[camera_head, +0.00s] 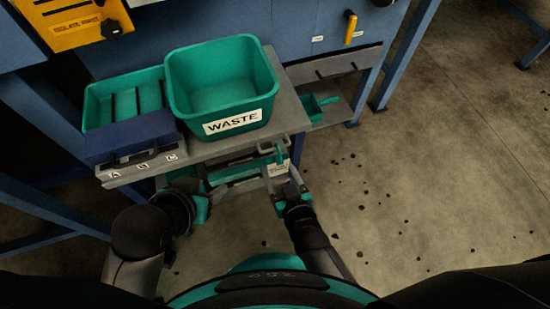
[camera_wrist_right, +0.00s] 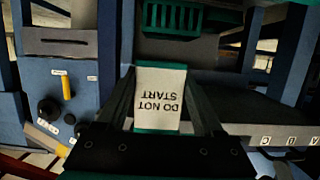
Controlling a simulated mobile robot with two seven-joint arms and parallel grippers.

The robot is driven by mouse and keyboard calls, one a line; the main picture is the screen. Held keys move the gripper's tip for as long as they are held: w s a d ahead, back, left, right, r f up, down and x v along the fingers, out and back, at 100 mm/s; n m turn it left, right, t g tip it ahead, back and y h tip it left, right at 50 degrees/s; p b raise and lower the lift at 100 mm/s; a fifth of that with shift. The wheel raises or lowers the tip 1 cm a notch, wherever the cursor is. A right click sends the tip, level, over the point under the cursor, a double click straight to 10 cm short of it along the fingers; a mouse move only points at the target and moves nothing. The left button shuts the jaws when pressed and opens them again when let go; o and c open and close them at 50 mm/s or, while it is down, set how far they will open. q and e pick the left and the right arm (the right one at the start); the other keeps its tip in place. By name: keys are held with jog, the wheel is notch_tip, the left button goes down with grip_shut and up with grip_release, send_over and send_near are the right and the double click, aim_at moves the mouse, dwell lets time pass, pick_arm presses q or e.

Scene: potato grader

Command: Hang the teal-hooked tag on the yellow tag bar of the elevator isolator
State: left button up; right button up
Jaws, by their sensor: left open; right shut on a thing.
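The tag is white with "DO NOT START" on it and teal at its edges. In the right wrist view the tag (camera_wrist_right: 158,98) is upside down between the fingers of my right gripper (camera_wrist_right: 163,118), which is shut on it. In the head view my right gripper (camera_head: 277,178) holds the tag (camera_head: 279,167) at the shelf's front edge, with teal of its hook above. A yellow upright bar (camera_head: 351,28) is on the blue panel beyond; it also shows in the right wrist view (camera_wrist_right: 67,87). I cannot tell whether it is the tag bar. My left gripper (camera_head: 203,190) is open below the shelf's front.
A teal WASTE bin (camera_head: 270,85) and a teal tray (camera_head: 93,105) stand on the grey shelf (camera_head: 291,118). A dark blue block (camera_head: 130,140) is at its left, above lettered labels. A yellow "ISOLATE FIRST" panel (camera_head: 75,32) is upper left. Floor at right has scattered dark lumps.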

jog(key=s+d+p, duration=0.2)
jog(key=s, duration=0.5)
dwell(0.5)
jog(key=shift+d, duration=0.1)
dwell(0.4)
